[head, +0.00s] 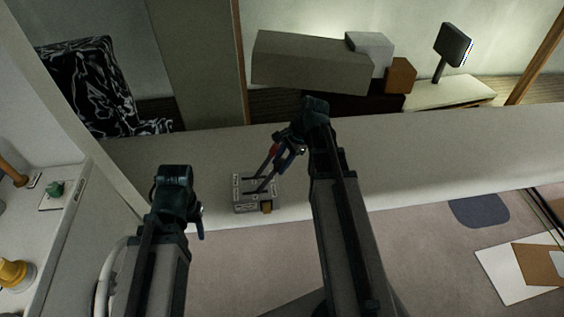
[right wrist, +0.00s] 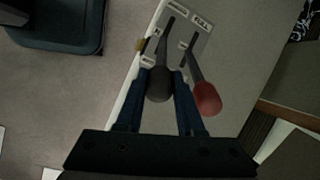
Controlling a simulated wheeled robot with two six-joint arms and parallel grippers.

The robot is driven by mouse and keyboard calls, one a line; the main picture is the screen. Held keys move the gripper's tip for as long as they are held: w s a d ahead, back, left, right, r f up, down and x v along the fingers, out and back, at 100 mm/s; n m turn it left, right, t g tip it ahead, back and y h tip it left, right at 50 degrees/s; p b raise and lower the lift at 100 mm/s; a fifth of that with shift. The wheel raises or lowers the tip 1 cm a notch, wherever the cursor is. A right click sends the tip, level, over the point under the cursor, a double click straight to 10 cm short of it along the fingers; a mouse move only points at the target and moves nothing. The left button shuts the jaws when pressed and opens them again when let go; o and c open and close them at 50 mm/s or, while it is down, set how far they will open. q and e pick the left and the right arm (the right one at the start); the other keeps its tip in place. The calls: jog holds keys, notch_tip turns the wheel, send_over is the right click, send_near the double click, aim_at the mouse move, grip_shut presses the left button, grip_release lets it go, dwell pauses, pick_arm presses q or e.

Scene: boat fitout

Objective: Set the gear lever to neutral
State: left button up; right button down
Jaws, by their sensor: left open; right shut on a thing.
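The grey control box (head: 243,207) sits on the pale ledge with two levers leaning up toward the right. The lever with the red knob (head: 274,150) is the throttle-like one beside the "FULL" label; its knob (right wrist: 207,98) is outside my fingers in the right wrist view. The gear lever has a black knob (right wrist: 160,85), beside a slot with a small "N" mark. My right gripper (head: 284,157) is shut on this black knob, one blue finger on each side. Which mark the gear lever lines up with is unclear. My left gripper (head: 201,222) is open and empty, left of the box.
A small brass-coloured part (head: 267,207) is at the box's front. A long grey box (head: 310,63), a white box (head: 371,50) and a screen (head: 455,44) stand behind. The ledge right of my right arm (head: 430,150) is clear.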

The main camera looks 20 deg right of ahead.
jog(key=shift+a+r+h+p, duration=0.3)
jog(key=shift+a+r+p, duration=0.05)
jog(key=shift+a+r, duration=0.1)
jog(key=w+a+r+g+h+p, duration=0.1)
jog(key=w+a+h+p, duration=0.1)
jog(key=a, duration=0.6)
jog(key=shift+w+a+r+h+p, duration=0.25)
jog(key=shift+h+p, duration=0.25)
jog(key=shift+h, duration=0.4)
jog(key=shift+d, duration=0.1)
jog(key=c, duration=0.5)
grip_release()
jog(key=shift+w, duration=0.1)
jog(key=shift+r, duration=0.1)
